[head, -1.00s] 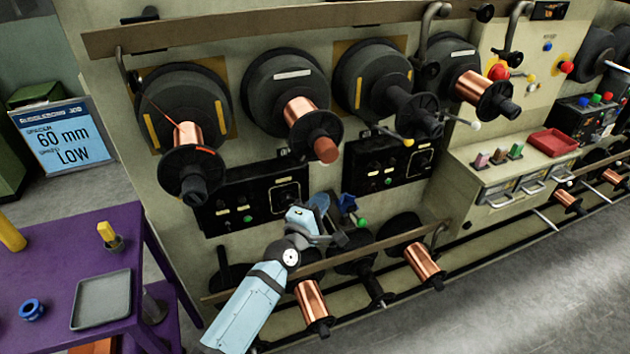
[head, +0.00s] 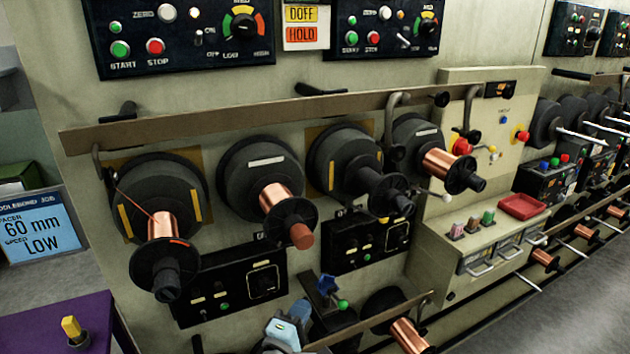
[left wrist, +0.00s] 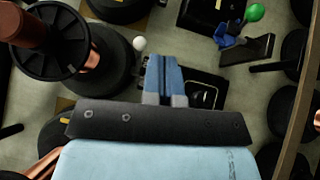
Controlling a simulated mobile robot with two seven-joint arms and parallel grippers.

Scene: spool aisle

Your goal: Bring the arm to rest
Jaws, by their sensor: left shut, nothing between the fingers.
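My left gripper (head: 300,309) is at the bottom edge of the head view, in front of the lower part of the spool machine. Most of its arm is cut off below. In the left wrist view its two blue fingers (left wrist: 163,75) are together, with nothing between them. A blue piece with a green-knobbed lever (head: 328,286) is just beyond it in the head view, and at the upper right in the left wrist view (left wrist: 240,40). The gripper looks apart from it. My right gripper is in neither view.
Black spool holders, several with copper wire (head: 275,198), project above the gripper. A rail (head: 385,322) and a lower copper spool (head: 408,335) are to its right. A purple table (head: 60,322) with a yellow-topped peg (head: 74,332) is at lower left. Grey floor is open at lower right.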

